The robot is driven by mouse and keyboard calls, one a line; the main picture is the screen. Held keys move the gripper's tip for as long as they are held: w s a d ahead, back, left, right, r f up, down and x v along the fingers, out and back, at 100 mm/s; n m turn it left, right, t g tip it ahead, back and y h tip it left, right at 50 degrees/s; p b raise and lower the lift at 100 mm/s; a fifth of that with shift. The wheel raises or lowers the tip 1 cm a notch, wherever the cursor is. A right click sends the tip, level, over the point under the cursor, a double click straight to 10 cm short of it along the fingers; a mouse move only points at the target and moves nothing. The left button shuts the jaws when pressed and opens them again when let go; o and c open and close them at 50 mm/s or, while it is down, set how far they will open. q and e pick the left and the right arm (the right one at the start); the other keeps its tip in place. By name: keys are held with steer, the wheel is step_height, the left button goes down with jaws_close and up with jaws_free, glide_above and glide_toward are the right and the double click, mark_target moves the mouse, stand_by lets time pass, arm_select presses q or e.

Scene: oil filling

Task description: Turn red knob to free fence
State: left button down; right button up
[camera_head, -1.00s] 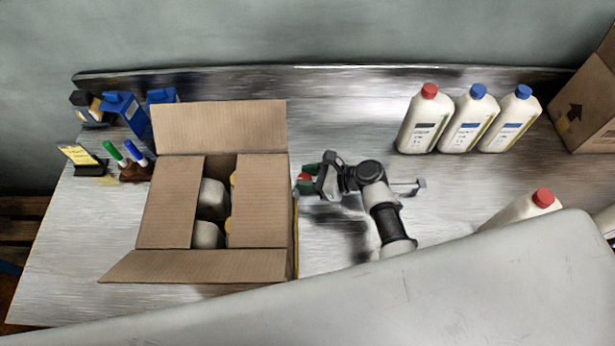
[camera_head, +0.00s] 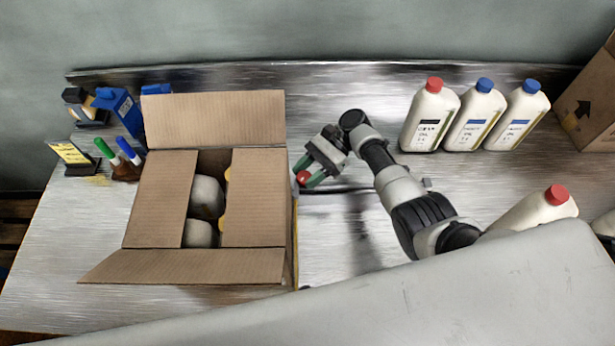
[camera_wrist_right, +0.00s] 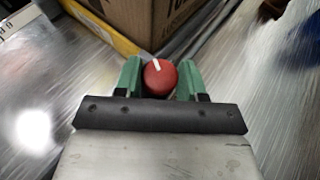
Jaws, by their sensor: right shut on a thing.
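The red knob (camera_wrist_right: 160,76) with a white mark shows between the green fingers of my right gripper (camera_wrist_right: 160,80) in the right wrist view. The fingers are shut on the knob from both sides. In the head view the red knob (camera_head: 303,177) shows small beside the right side of the cardboard box, at the tips of my right gripper (camera_head: 309,172). The yellow fence (camera_wrist_right: 105,28) shows along the base of the box in the right wrist view; most of it is hidden by the box in the head view. My left gripper is not in view.
An open cardboard box (camera_head: 155,215) holds pale containers. Markers (camera_head: 128,150) and blue cartons (camera_head: 120,108) stand at the left. Another box (camera_head: 590,110) stands far right.

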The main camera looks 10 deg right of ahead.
steer(key=n+g+h, duration=0.1)
steer(key=n+g+b, duration=0.1)
steer(key=shift+w+a+n+h, duration=0.1)
steer(key=shift+w+n+h, duration=0.1)
steer(key=shift+n+h, duration=0.15)
steer(key=shift+r+n+g+h, duration=0.1)
steer(key=shift+n+g+h, duration=0.8)
steer(key=shift+g, duration=0.2)
steer(key=o, duration=0.9)
